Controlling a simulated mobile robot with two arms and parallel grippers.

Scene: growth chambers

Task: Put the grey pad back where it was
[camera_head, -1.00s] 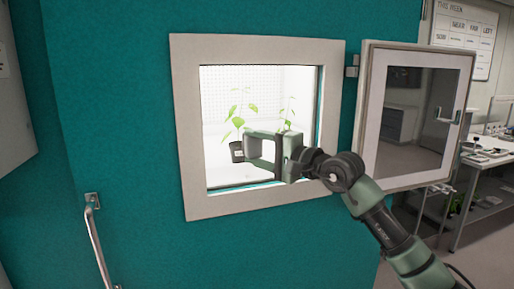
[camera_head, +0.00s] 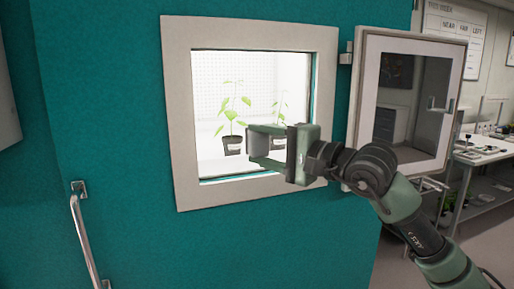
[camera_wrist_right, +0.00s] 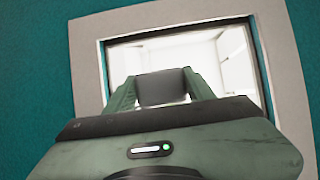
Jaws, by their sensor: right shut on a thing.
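My right gripper (camera_head: 259,146) is in front of the lit window opening (camera_head: 213,156), over its lower right part in the head view. It is shut on the grey pad, which shows as a plain dark grey block (camera_wrist_right: 162,88) between the two green fingers in the right wrist view. In the head view the fingers and the pad are hard to tell apart. My left gripper is in neither view.
The opening has a pale frame (camera_head: 178,120) in a teal wall. Its door (camera_head: 364,100) stands open at the right, close to my right arm. Inside, a potted plant (camera_head: 232,146) stands left of the gripper; another is partly hidden behind it.

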